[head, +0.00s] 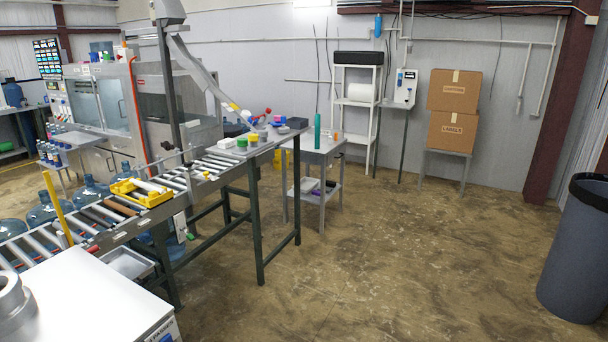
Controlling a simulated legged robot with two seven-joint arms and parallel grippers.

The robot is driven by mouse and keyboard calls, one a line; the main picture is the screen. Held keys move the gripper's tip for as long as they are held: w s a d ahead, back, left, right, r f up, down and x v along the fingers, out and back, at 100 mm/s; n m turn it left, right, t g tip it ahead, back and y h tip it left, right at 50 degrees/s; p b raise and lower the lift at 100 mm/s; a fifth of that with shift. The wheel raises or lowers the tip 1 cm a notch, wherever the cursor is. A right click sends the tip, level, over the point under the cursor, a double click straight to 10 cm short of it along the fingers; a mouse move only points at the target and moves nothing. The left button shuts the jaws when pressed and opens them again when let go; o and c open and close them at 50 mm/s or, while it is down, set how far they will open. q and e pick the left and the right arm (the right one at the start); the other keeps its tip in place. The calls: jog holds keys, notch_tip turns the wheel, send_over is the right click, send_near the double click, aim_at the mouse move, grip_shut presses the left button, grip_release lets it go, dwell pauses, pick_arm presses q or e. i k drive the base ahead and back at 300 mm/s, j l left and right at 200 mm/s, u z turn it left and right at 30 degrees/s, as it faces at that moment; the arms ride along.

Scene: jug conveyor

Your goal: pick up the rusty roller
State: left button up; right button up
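The roller conveyor (222,179) runs from the lower left toward the middle of the head view. A rusty brown roller (120,207) lies in it among pale grey rollers, just on the near-left side of a yellow tray (152,199). Darker rollers (97,217) sit beside it on the left. The tray holds a pale roller-like piece. Neither of my grippers shows in the head view, and nothing is seen touching the rusty roller.
A white-topped cabinet (85,295) stands in front of the conveyor at lower left. Blue water jugs (48,208) stand behind the conveyor. A small grey table (312,148) is beyond its far end. A dark bin (577,250) stands at right. The middle floor is clear.

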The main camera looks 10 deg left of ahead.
aim_at(119, 207)
jog(key=i+z, duration=0.3)
jog(key=i, duration=1.05)
jog(key=i+u, duration=0.35)
jog(key=u, duration=0.15)
jog(key=i+l+u, duration=0.1)
jog(key=i+u, duration=0.25)
jog(key=u, duration=0.15)
jog(key=i+l+u, duration=0.2)
jog(key=u, duration=0.3)
jog(key=i+l+u, duration=0.15)
jog(key=i+u, duration=0.2)
jog(key=i+l+u, duration=0.25)
jog(key=u, duration=0.15)
jog(key=i+l+u, duration=0.35)
jog(key=i+u, duration=0.15)
jog(key=i, duration=0.4)
jog(key=i+l+u, duration=0.1)
jog(key=i, duration=0.45)
jog(key=i+l+u, duration=0.15)
jog(key=i, duration=0.45)
jog(key=i+l+u, duration=0.15)
jog(key=i+l, duration=0.15)
jog(key=i, duration=0.2)
